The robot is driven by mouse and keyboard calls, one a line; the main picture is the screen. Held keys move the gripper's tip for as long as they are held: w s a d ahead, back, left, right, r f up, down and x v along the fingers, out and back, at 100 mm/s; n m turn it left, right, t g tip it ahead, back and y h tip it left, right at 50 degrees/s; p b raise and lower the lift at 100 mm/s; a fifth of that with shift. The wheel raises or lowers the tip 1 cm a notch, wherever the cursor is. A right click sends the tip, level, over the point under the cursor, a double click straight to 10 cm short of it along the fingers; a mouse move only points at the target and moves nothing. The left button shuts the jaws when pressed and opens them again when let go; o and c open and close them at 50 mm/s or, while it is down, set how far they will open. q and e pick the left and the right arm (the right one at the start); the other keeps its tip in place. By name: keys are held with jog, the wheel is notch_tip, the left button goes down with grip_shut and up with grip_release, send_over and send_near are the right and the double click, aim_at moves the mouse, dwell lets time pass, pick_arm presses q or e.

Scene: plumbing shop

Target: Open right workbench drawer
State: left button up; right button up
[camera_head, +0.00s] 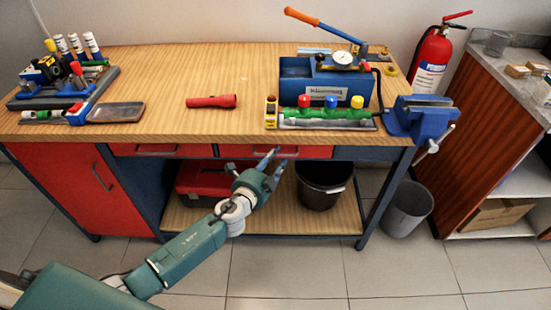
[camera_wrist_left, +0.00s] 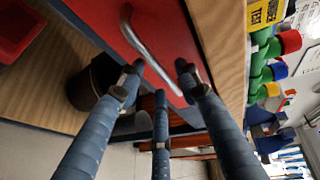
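The right workbench drawer (camera_head: 318,152) has a red front under the tabletop and looks flush with the bench. Its metal bar handle (camera_wrist_left: 150,58) shows in the left wrist view, slanting across the red drawer front (camera_wrist_left: 172,30). My left gripper (camera_head: 268,165) is at this drawer, in front of the handle. In the left wrist view the three blue fingers of my left gripper (camera_wrist_left: 160,82) are spread, with the tips close to the handle's lower end. I cannot tell whether they touch it. My right gripper is not in view.
Left of it is another red drawer (camera_head: 160,150). A black bucket (camera_head: 322,185) and a red toolbox (camera_head: 195,182) stand on the lower shelf. A blue vise (camera_head: 420,118) sits at the bench's right corner, a grey bin (camera_head: 408,208) below. The floor in front is clear.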

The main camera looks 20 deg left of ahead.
pick_arm(q)
jog(key=shift+w+f, duration=0.1)
jog(key=shift+w, duration=0.35)
jog(key=shift+c, duration=0.6)
grip_shut()
jog(key=shift+s+d, duration=0.1)
